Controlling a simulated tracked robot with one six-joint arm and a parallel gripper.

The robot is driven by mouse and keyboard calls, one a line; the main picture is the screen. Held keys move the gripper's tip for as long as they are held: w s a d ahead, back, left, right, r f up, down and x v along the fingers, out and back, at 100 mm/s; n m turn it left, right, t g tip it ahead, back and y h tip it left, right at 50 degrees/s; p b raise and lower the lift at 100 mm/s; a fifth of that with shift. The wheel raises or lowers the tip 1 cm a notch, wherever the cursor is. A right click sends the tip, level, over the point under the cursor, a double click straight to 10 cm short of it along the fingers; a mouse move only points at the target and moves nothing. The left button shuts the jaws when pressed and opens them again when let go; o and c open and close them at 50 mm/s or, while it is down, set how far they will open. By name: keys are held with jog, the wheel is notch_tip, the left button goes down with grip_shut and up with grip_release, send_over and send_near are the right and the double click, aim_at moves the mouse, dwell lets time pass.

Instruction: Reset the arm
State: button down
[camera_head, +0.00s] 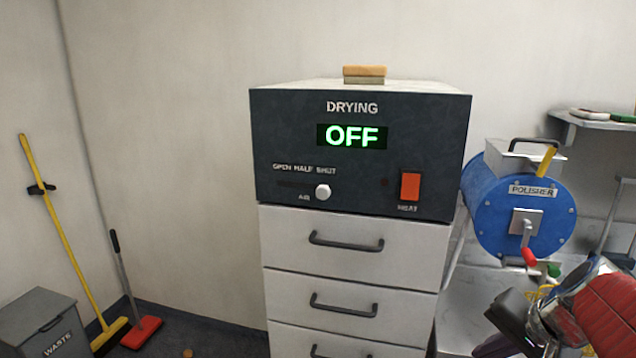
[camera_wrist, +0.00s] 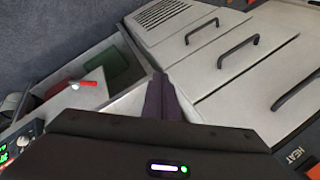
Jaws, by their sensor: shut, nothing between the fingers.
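My gripper (camera_wrist: 158,82) shows in the wrist view with its two dark fingers together and nothing between them. It points toward the edge between a pale cabinet with drawers and an open compartment. In the head view my arm is at the lower right, in front of the polisher's lower part, and its dark end points left.
A blue polisher (camera_head: 500,228) with a red-handled crank stands behind my arm. A shelf (camera_head: 598,122) is at the upper right. A grey waste bin (camera_head: 35,320), a yellow broom (camera_head: 65,230) and a red-headed brush (camera_head: 142,331) stand at the left. The wrist view shows a red-handled tool (camera_wrist: 88,86) beside the open compartment.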

jog(key=s+a+n, duration=0.4)
jog(key=a+n, duration=0.1)
jog(key=a, duration=0.3)
jog(key=s+a+n+h, duration=0.1)
jog(key=s+a+n, duration=0.4)
jog(key=a, duration=0.3)
jog(key=shift+s+a, duration=0.25)
jog(key=shift+a, duration=0.15)
jog(key=shift+f, duration=0.1)
